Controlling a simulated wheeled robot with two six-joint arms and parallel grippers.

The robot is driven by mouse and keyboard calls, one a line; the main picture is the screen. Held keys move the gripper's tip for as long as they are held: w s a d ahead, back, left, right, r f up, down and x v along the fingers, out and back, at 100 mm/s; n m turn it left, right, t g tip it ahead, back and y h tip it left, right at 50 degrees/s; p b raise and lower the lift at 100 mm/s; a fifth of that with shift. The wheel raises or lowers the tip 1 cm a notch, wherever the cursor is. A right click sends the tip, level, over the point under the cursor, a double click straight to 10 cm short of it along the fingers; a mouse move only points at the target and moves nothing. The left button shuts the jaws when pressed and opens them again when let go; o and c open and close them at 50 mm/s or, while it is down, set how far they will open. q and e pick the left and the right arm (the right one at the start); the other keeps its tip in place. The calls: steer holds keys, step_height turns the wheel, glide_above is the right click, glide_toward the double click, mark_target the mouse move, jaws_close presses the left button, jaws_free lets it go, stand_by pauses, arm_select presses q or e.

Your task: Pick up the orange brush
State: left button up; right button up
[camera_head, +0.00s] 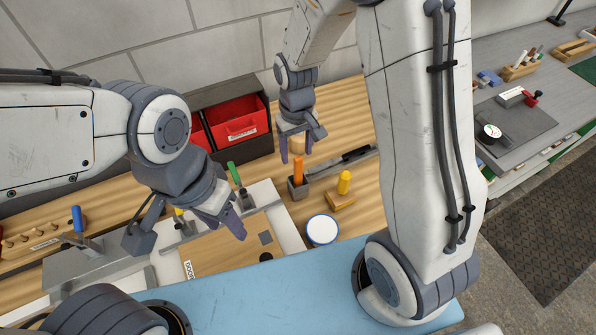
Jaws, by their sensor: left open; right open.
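The orange brush (298,171) stands upright, its handle pointing up, in a small dark square holder (299,190) on the wooden table. Its lower end is hidden in the holder. My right gripper (297,153) points down just above and behind the handle in the picture, its two fingers spread. I cannot tell whether the handle's top is between the fingers; they are not shut on it. My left gripper (190,234) is open and empty, over the tan board at the lower left, well away from the brush.
A yellow-handled tool (344,182) on a wooden block and a white round pot with a blue rim (322,230) stand close right of the holder. A dark long tool (345,160) lies behind them. Red bins (242,122) stand at the back. The tan board (222,252) lies left.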

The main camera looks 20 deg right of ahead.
mark_target(298, 158)
steer(key=f+p, duration=0.2)
steer(key=f, duration=0.3)
steer(key=shift+d, duration=0.2)
steer(key=shift+w+f, duration=0.1)
steer(key=shift+f, duration=0.35)
jaws_close()
